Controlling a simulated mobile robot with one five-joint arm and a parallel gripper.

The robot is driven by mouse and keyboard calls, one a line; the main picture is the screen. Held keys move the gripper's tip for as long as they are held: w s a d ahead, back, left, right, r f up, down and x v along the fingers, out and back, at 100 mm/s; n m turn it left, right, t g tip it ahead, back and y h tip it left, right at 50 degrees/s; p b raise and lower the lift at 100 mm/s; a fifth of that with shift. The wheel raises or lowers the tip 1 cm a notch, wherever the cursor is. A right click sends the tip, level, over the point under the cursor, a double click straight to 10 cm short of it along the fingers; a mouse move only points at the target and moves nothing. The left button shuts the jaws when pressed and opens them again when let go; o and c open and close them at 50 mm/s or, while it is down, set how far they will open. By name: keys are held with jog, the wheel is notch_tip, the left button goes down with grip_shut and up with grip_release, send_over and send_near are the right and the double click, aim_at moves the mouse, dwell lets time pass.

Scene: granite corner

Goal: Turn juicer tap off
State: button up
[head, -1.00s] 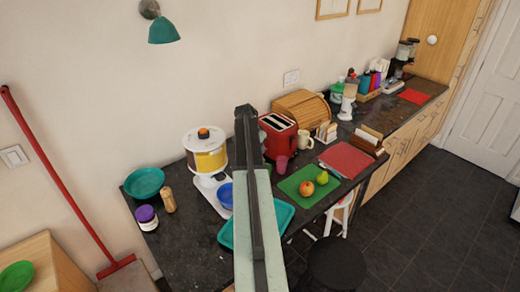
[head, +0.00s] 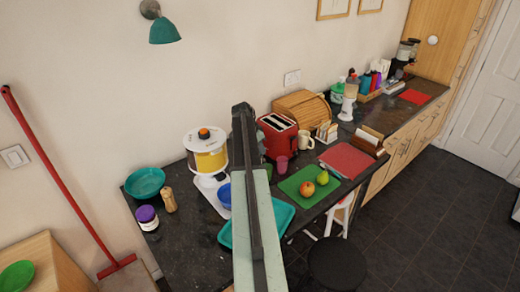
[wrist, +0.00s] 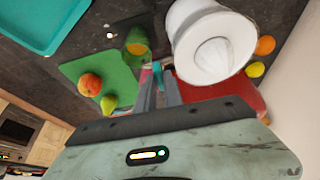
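In the wrist view a white juicer (wrist: 212,45) with a ribbed cone on top stands just beyond my fingers, to their right. Its tap cannot be made out clearly. A green cup (wrist: 137,45) with something yellow-orange in it stands left of the juicer. My gripper (wrist: 160,76) points toward the space between the cup and the juicer; its two fingers are a little apart with nothing visibly held. Whether a finger touches the juicer cannot be told. In the head view my raised arm hides the juicer, and only a bit of the green cup (head: 268,170) shows.
A red toaster (head: 277,135) and pink cup (head: 282,163) stand close by. A teal tray (head: 278,215) lies in front. A white-and-yellow appliance (head: 207,158) stands left. An orange (wrist: 265,45) and a yellow-green fruit (wrist: 255,69) lie wallward.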

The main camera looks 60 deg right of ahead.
jog(key=o, duration=0.3)
jog(key=p+v, duration=0.7)
jog(key=v, duration=0.1)
jog(key=shift+f, duration=0.1)
